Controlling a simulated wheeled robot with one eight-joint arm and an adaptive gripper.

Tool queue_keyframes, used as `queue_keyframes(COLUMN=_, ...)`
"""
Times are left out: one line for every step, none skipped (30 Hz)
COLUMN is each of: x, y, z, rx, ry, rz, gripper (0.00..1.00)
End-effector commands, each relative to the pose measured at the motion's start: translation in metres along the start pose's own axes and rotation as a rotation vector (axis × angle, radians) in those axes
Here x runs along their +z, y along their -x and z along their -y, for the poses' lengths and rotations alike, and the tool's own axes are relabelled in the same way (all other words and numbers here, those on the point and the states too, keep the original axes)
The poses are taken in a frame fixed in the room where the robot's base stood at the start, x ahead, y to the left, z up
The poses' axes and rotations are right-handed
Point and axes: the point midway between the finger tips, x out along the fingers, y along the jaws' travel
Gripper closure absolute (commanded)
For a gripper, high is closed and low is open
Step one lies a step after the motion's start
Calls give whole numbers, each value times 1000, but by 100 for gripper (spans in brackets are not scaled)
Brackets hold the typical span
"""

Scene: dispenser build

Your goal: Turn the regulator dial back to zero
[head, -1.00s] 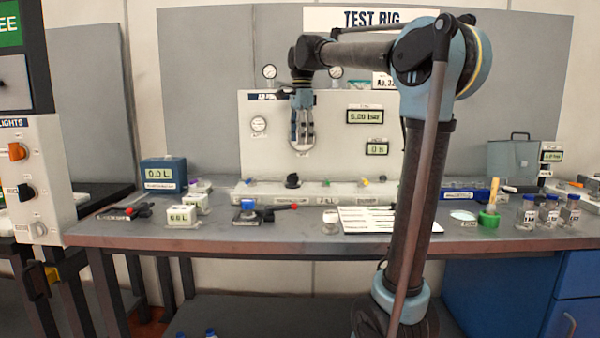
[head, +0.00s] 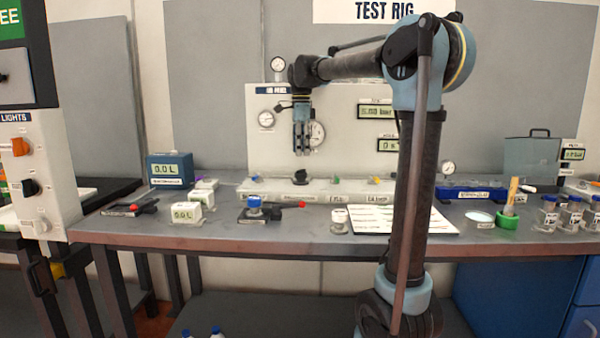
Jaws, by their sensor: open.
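A black knob (head: 300,177), which looks like the regulator dial, sits on the long white ledge at the foot of the test rig panel. Its pointer mark is too small to read. My gripper (head: 302,152) hangs with its fingers pointing down in front of the white panel (head: 262,150). It appears above the knob in the picture, apart from it and empty. The fingers overlap the left part of a round gauge (head: 318,134). The upper display (head: 376,112) shows a bar reading, partly blurred. The lower display (head: 389,145) reads 0 s.
On the bench (head: 270,240) stand a blue 0.0 L box (head: 170,170), a small white display box (head: 186,213), a blue-topped valve with red handle (head: 255,208), a small jar (head: 339,219) and a white sheet (head: 375,215). Bare bench shows along the front.

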Motion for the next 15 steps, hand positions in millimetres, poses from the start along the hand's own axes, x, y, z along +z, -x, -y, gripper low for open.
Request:
queue_keyframes(x=0, y=-9, z=0, rx=0, ry=0, rz=0, gripper=43)
queue_keyframes(x=0, y=-15, z=0, rx=0, ry=0, rz=0, gripper=43)
queue_keyframes(x=0, y=-22, z=0, rx=0, ry=0, rz=0, gripper=43)
queue_keyframes(x=0, y=-27, z=0, rx=0, ry=0, rz=0, gripper=43)
queue_keyframes(x=0, y=-32, z=0, rx=0, ry=0, rz=0, gripper=43)
queue_keyframes(x=0, y=-39, z=0, rx=0, ry=0, rz=0, gripper=43)
queue_keyframes(x=0, y=-44, z=0, rx=0, ry=0, rz=0, gripper=43)
queue_keyframes(x=0, y=-48, z=0, rx=0, ry=0, rz=0, gripper=43)
queue_keyframes(x=0, y=-54, z=0, rx=0, ry=0, rz=0, gripper=43)
queue_keyframes(x=0, y=-58, z=0, rx=0, ry=0, rz=0, gripper=43)
queue_keyframes(x=0, y=-62, z=0, rx=0, ry=0, rz=0, gripper=43)
queue_keyframes(x=0, y=-67, z=0, rx=0, ry=0, rz=0, gripper=43)
queue_keyframes(x=0, y=-70, z=0, rx=0, ry=0, rz=0, gripper=43)
queue_keyframes(x=0, y=-72, z=0, rx=0, ry=0, rz=0, gripper=43)
queue_keyframes(x=0, y=-75, z=0, rx=0, ry=0, rz=0, gripper=43)
